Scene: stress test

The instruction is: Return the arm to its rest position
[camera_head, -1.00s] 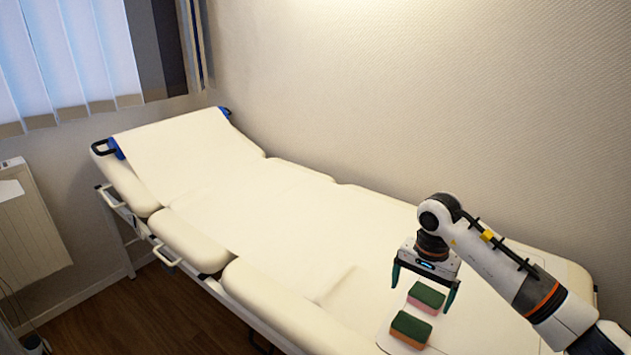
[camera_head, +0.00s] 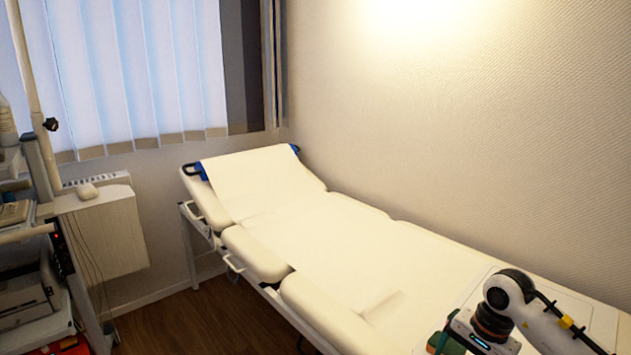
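My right arm comes in at the lower right corner. Its gripper (camera_head: 480,338) points down over the near end of the padded examination couch (camera_head: 340,240). The bottom of the picture cuts off most of the gripper, so its opening is hidden. A dark green patch (camera_head: 447,344) shows beside the gripper's left side, at the bottom edge. It looks like part of a green-topped sponge, but too little shows to be sure. My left arm and gripper are out of view.
A medical cart (camera_head: 45,215) with devices stands at the left. A radiator (camera_head: 110,235) and a window with vertical blinds (camera_head: 130,70) are behind it. A wall (camera_head: 480,120) runs along the couch's far side. Bare wooden floor (camera_head: 210,325) lies between cart and couch.

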